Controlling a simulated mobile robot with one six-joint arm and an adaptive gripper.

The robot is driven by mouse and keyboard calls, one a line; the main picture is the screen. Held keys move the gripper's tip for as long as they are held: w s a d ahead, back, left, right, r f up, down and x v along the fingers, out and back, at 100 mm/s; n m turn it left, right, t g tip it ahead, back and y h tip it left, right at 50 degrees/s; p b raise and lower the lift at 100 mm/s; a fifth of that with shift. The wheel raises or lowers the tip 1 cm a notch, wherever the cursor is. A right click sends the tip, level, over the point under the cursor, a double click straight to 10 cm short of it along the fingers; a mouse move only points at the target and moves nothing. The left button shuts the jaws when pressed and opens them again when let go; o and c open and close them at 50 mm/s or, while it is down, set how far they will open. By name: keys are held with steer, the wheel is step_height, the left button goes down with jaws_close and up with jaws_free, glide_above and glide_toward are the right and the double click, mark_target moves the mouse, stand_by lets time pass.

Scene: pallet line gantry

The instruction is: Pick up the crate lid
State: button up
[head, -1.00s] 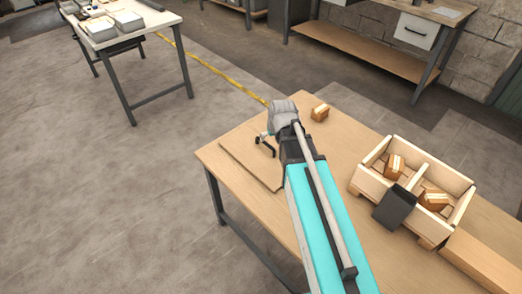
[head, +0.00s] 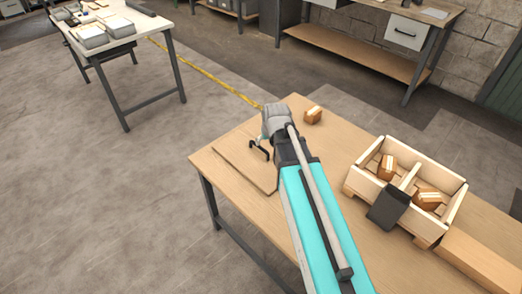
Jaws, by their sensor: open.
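The crate lid (head: 240,165) is a thin, flat wooden panel lying on the near-left end of the wooden table. My gripper (head: 258,152) is over the lid, with its dark fingers apart and nothing visible between them. My wrist and arm hide part of the lid's right side. I cannot tell whether the fingertips touch it. The wooden crate (head: 455,206) stands on the table to the right of my arm. It is open on top, with a divider and a small brown box (head: 387,167) in one compartment and another (head: 428,199) in the other.
A small brown box (head: 313,115) stands on the table behind my wrist. A dark panel (head: 388,206) is at the crate's front side. A long wooden block (head: 480,262) lies at the right. Another table (head: 120,50) and a workbench (head: 360,50) stand beyond, with open floor at left.

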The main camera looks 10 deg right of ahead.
steer(key=s+g, duration=0.1)
steer(key=s, duration=0.3)
steer(key=s+f+g, duration=0.1)
steer(key=s+g, duration=0.1)
steer(key=s, duration=0.3)
steer(key=s+m+g, duration=0.1)
steer(key=s, duration=0.4)
steer(key=shift+s+a+f, duration=0.15)
steer(key=shift+a, duration=0.05)
steer(key=shift+c, duration=0.7)
